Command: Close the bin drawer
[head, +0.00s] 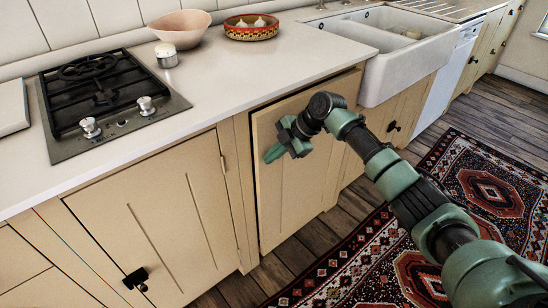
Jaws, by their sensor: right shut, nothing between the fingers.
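The bin drawer (292,198) has a tall cream wooden front with vertical grooves, below the counter between the hob cabinet and the sink. Its front seems to stand slightly forward of the cabinet frame; the size of any gap is hard to tell. My green and black right gripper (274,151) is shut and empty. It is in front of the upper part of the drawer front and hides some of it. I cannot tell whether it touches the wood. My left gripper is not in view.
The white counter (222,85) runs above the drawer, with a gas hob (105,100), a pink bowl (180,28) and a patterned basket (251,31). A white sink (395,70) is at the right. A patterned rug (485,190) lies on the wooden floor. The hob cabinet door (160,215) is beside the drawer.

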